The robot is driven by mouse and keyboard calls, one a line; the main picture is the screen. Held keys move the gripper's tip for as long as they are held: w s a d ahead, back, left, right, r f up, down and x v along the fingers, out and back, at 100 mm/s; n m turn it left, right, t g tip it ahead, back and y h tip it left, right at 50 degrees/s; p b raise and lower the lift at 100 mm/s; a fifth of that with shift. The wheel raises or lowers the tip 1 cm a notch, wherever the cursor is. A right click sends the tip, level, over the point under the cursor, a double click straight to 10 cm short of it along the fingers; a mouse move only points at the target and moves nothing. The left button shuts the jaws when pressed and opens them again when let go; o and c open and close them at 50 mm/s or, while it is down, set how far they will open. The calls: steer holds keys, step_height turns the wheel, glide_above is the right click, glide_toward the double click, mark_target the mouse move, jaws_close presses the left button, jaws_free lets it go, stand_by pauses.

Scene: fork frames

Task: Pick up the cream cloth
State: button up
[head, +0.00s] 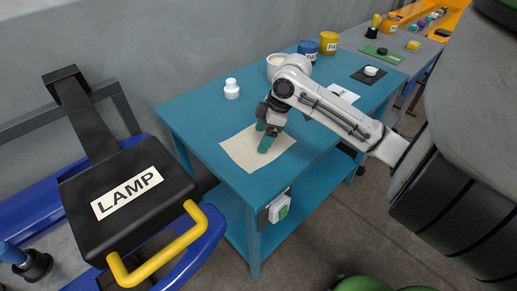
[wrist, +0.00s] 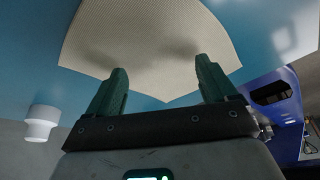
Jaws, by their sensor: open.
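The cream cloth (head: 245,151) lies flat on the blue-green table near its front left corner. In the wrist view the cloth (wrist: 145,45) fills the upper middle, just beyond my fingertips. My gripper (head: 266,138) is over the right part of the cloth, with its green fingers pointing down. In the wrist view my gripper (wrist: 160,72) has its two fingers wide apart, with nothing held between them. Whether the fingertips touch the cloth I cannot tell.
A white bottle (head: 231,89) stands behind the cloth on the table (head: 190,108). A white pot (head: 275,66), a blue can (head: 308,50) and a yellow can (head: 328,43) stand at the back. A black box marked LAMP (head: 125,200) is left of the table.

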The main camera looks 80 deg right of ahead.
steer(key=shift+w+f, duration=0.1)
steer(key=shift+f, duration=0.25)
steer(key=c, duration=1.4)
steer(key=shift+a, duration=0.1)
steer(key=shift+c, duration=0.3)
steer(key=shift+r, duration=0.2)
jaws_close()
step_height(320, 180, up, 12)
steer(key=p, duration=0.9)
steer(key=shift+f, duration=0.2)
steer(key=shift+w+r, duration=0.1)
steer(key=shift+r, duration=0.05)
